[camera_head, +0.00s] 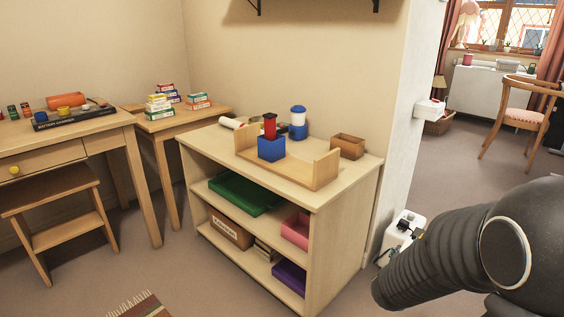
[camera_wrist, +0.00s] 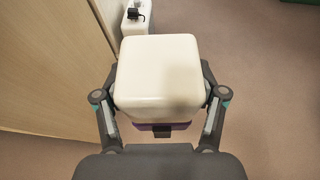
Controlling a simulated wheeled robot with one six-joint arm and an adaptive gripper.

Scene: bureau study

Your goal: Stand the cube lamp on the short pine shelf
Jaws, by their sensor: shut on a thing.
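The cube lamp (camera_wrist: 157,62), a white rounded cube with a purple part under it, fills the middle of the wrist view. My gripper (camera_wrist: 160,92) is shut on it, one finger on each side. The head view shows neither the lamp nor the fingers, only my dark arm at lower right. A short pine shelf (camera_head: 316,172) with upright end boards stands on the top of a wooden shelf unit (camera_head: 342,206). A blue cube (camera_head: 271,148) with a red item above it stands on its left part; its right part looks bare.
A blue-and-white jar (camera_head: 298,121) and a wooden box (camera_head: 347,146) stand behind the pine shelf. Trays and boxes fill the unit's lower levels. A white box (camera_head: 402,230) stands on the floor by the wall end. A desk (camera_head: 90,135) and stool (camera_head: 55,200) are left.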

